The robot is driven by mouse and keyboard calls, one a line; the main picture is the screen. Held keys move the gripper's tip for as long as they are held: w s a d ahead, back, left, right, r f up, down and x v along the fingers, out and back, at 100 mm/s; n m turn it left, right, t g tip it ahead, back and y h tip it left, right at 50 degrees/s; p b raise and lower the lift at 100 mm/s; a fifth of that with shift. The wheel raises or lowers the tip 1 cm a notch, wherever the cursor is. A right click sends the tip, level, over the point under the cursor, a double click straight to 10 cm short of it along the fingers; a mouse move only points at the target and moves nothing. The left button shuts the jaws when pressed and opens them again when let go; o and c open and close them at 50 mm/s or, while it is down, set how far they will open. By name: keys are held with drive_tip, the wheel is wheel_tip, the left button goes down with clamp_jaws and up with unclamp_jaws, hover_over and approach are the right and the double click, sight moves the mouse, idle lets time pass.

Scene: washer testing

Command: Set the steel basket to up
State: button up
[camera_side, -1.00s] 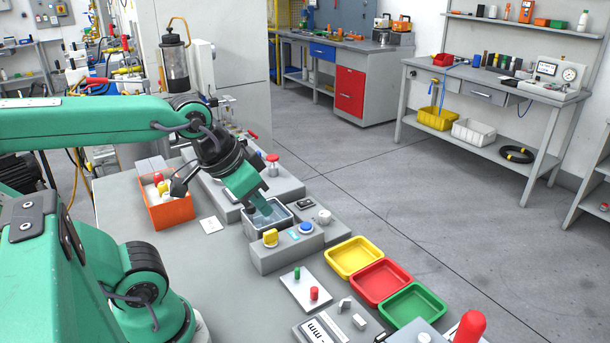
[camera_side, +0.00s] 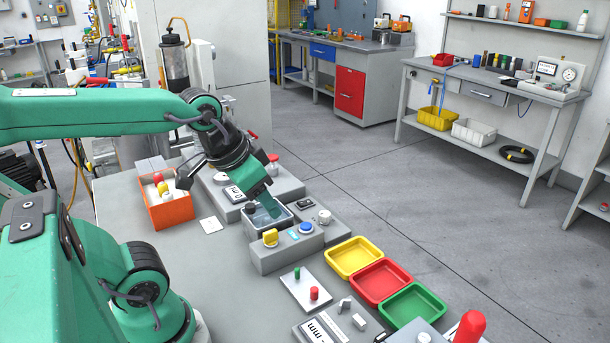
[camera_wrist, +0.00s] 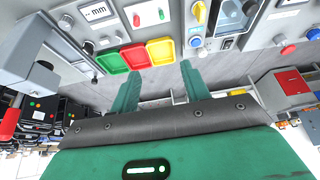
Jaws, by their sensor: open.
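The washer (camera_side: 290,257) is a grey box with an open tank, a yellow knob (camera_side: 270,238) and a blue button (camera_side: 306,228). The tank (camera_side: 283,229) has a pale rim and a bluish inside. The steel basket is hard to tell apart from the tank, and its height cannot be made out. A small dark knob (camera_side: 250,207) shows at the tank's far left side. My gripper (camera_side: 271,208) points down over the tank, its fingers hiding part of the opening. In the wrist view my gripper (camera_wrist: 160,76) is open, with nothing between its fingers; the tank (camera_wrist: 231,16) is at the top.
An orange bin (camera_side: 170,210) with small bottles stands at left. Yellow (camera_side: 353,258), red (camera_side: 380,282) and green (camera_side: 414,306) trays lie right of the washer. A plate with green and red pegs (camera_side: 305,290) is in front. Grey devices (camera_side: 287,184) stand behind the tank.

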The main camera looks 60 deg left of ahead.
drive_tip(key=w+a+f+n+g, duration=0.25)
drive_tip(key=w+a, duration=0.25)
drive_tip(key=a, duration=0.5)
drive_tip(key=g, duration=0.3)
hover_over(250, 205)
wheel_tip(250, 205, down, 5)
drive_tip(key=shift+r, duration=0.2)
drive_tip(key=shift+f, duration=0.1)
drive_tip(key=shift+f, duration=3.8)
drive_tip(key=shift+c, duration=0.5)
